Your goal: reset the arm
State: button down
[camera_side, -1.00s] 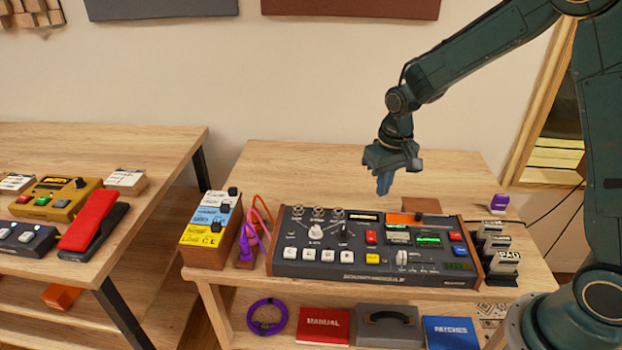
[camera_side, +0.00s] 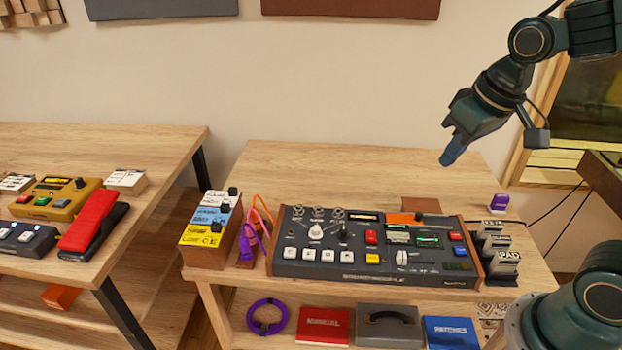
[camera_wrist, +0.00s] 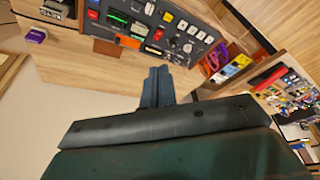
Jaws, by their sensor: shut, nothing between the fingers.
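My gripper (camera_side: 447,160) hangs in the air above the back right of the bench in the side view. Its fingers are shut and hold nothing, and they point down to the left. In the wrist view the closed blue-grey fingers (camera_wrist: 157,75) stand in the middle. The dark control unit (camera_side: 375,255) with knobs, buttons and lit green displays sits on the bench, below and to the left of my gripper. It also shows at the top of the wrist view (camera_wrist: 150,30).
Right of the unit stand several labelled blocks (camera_side: 499,262) and a small purple item (camera_side: 499,203). Left of it are purple and orange cables (camera_side: 248,245) and a multicoloured box (camera_side: 208,232). The back of the bench (camera_side: 330,165) is clear. Another bench (camera_side: 150,165) with pedals stands left.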

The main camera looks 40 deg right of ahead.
jog(key=s+r+n+t, duration=0.1)
jog(key=s+r, duration=0.1)
jog(key=s, duration=0.7)
jog(key=shift+s+a+t, duration=0.3)
jog(key=shift+a+t, duration=0.05)
jog(key=shift+t, duration=0.05)
dwell(0.5)
